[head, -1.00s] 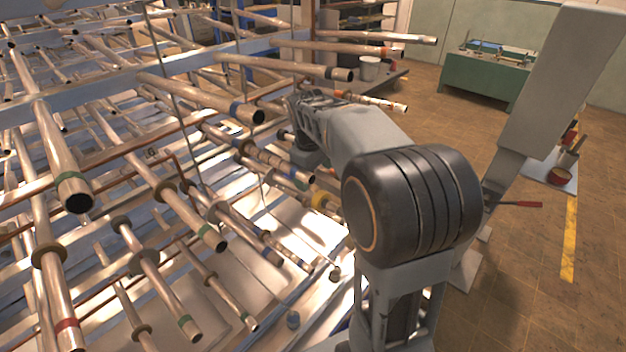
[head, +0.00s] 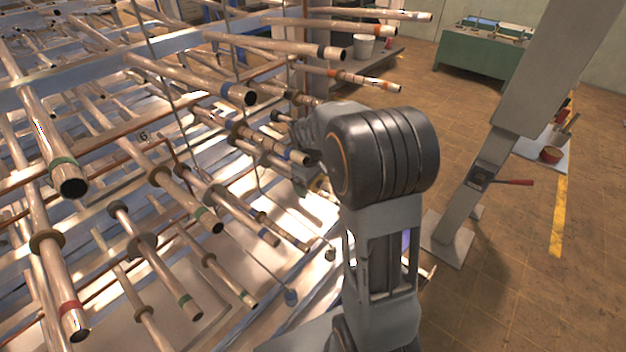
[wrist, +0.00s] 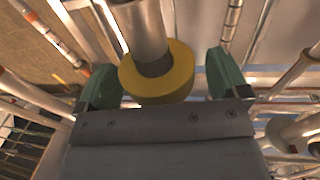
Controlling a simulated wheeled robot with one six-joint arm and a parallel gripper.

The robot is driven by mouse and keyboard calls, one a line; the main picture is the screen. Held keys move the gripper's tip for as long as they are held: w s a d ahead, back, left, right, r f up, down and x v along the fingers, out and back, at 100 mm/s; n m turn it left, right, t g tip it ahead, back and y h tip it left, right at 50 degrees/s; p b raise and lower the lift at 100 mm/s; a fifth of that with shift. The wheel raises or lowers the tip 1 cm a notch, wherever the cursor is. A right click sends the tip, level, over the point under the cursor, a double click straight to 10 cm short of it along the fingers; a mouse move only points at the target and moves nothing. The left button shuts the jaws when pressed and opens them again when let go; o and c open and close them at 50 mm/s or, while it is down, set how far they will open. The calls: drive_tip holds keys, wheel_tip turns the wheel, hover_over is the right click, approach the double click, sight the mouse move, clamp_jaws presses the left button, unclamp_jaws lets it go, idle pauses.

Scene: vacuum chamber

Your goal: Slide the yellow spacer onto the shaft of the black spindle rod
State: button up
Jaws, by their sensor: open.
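In the wrist view the yellow spacer (wrist: 181,84) is a thick ring around the end of a metal rod (wrist: 139,28) that comes down from the top of the picture. A dark band (wrist: 153,68) on the rod shows at the ring's opening. My gripper (wrist: 160,74) is open. Its green fingers stand on either side of the spacer with gaps between. How far the rod passes through the ring is hidden.
Several metal rods with coloured end bands jut out toward me on the left, such as the green-banded one (head: 67,184) and the blue-banded one (head: 246,95). A grey post (head: 495,150) stands on the right. The brown floor (head: 490,280) is open there.

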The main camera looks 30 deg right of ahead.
sight(273, 158)
drive_tip(key=c, duration=1.1)
drive_tip(key=shift+o, duration=0.2)
drive_tip(key=shift+w+a+f+p, duration=0.25)
drive_tip(key=shift+w+a, duration=0.45)
drive_tip(key=shift+w, duration=0.8)
drive_tip(key=shift+w+a+p, duration=0.4)
drive_tip(key=shift+w+a, duration=0.3)
drive_tip(key=shift+w, duration=0.85)
drive_tip(key=shift+w+a+f+p, duration=0.25)
drive_tip(key=shift+w+a, duration=0.45)
drive_tip(key=shift+w, duration=0.8)
drive_tip(key=shift+r, duration=0.1)
drive_tip(key=shift+w+a+f+p, duration=0.1)
drive_tip(key=shift+w+a+p, duration=0.3)
drive_tip(key=shift+w, duration=0.5)
drive_tip(key=shift+w+a+f+p, duration=0.1)
drive_tip(key=shift+w+a+p, duration=0.3)
drive_tip(key=shift+w, duration=0.5)
drive_tip(key=shift+w+a+f+p, duration=0.1)
drive_tip(key=shift+w+a+p, duration=0.25)
drive_tip(key=shift+w, duration=0.55)
drive_tip(key=o, duration=1)
drive_tip(key=shift+o, duration=0.2)
drive_tip(key=shift+r, duration=0.1)
wheel_tip(273, 158, up, 12)
drive_tip(key=a+b, duration=0.1)
drive_tip(key=b, duration=0.1)
drive_tip(key=shift+s+a, duration=0.2)
drive_tip(key=shift+s, duration=0.2)
